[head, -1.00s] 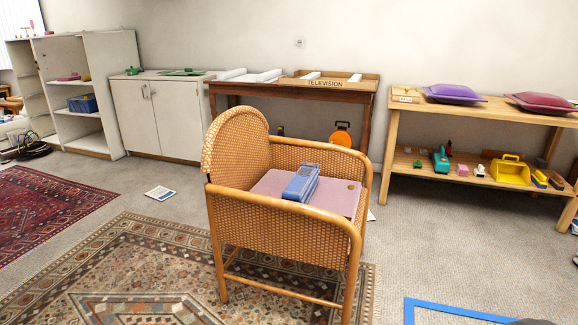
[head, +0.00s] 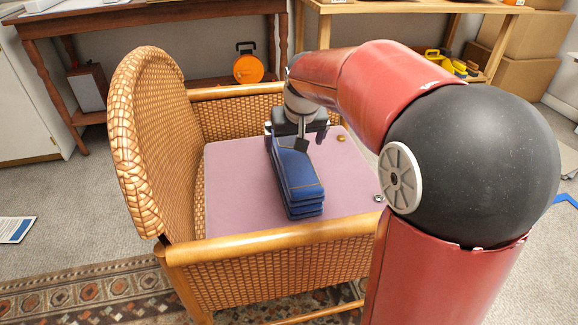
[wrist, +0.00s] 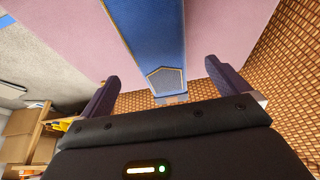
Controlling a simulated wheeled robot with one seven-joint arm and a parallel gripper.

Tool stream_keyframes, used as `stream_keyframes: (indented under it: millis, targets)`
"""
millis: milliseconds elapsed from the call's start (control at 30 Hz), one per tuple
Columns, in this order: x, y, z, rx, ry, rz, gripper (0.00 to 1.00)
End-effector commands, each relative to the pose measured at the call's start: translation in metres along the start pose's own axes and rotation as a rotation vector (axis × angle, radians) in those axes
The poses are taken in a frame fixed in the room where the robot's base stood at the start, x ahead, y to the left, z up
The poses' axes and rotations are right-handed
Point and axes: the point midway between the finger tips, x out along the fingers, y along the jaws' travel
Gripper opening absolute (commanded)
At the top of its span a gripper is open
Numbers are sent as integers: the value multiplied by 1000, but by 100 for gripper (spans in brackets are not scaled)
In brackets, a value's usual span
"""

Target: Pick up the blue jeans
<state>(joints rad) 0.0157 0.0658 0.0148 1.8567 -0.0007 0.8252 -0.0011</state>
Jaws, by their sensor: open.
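The blue jeans (head: 297,180) lie folded in a thick stack on the pink seat cushion (head: 235,194) of the wicker chair (head: 150,140). My gripper (head: 297,140) is over the far end of the jeans, pointing down. In the wrist view the jeans (wrist: 150,45) run between the two fingers of my gripper (wrist: 162,80). The fingers are spread wide, with pink cushion showing between each finger and the jeans. The gripper is open and holds nothing. The head view does not show clearly how far the fingertips are above the cushion.
The chair's wicker back stands left of the jeans, and its rails (head: 280,240) run along the near and far sides. Small round items (head: 379,198) lie on the cushion at right. An orange round object (head: 248,66) stands behind the chair.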

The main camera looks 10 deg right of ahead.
Motion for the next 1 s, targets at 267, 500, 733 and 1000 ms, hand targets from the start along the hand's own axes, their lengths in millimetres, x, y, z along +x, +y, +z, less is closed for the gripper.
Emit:
stream_keyframes:
  millis: [267,500,733,1000]
  targets:
    - [30,0,-2,0,-2,0,100]
    - [62,-1,-1,0,-5,0,100]
    - [79,-1,-2,0,-1,0,100]
    - [78,-1,-2,0,-1,0,82]
